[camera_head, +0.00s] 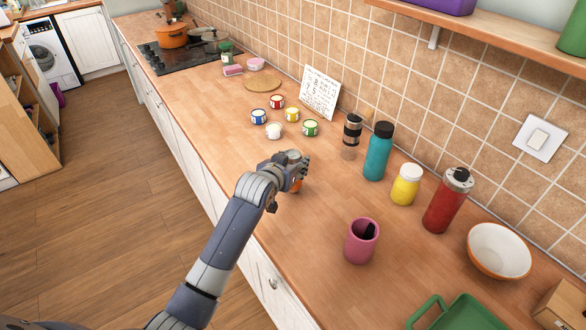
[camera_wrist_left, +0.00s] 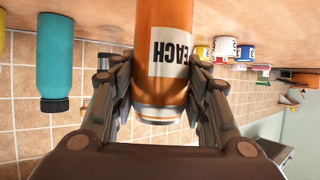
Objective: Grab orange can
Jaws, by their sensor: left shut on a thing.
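The orange can (camera_wrist_left: 163,45) stands between the two fingers of my left gripper (camera_wrist_left: 160,85) in the left wrist view, with part of a printed word, "EACH", on a white label. The fingers press on both sides of it. The wrist picture is upside down, so the can's silver rim shows low in it. In the head view my left gripper (camera_head: 293,172) is over the counter and hides most of the can; only a small orange patch (camera_head: 297,186) shows. I cannot tell whether the can touches the counter. My right gripper is not in view.
On the wooden counter (camera_head: 310,225), a pink cup (camera_head: 361,241) stands in front. A teal bottle (camera_head: 378,152), yellow jar (camera_head: 406,185) and red bottle (camera_head: 447,200) stand to the right. Several small labelled cups (camera_head: 292,115) stand behind. A bowl (camera_head: 499,250) and green tray (camera_head: 462,315) are at right.

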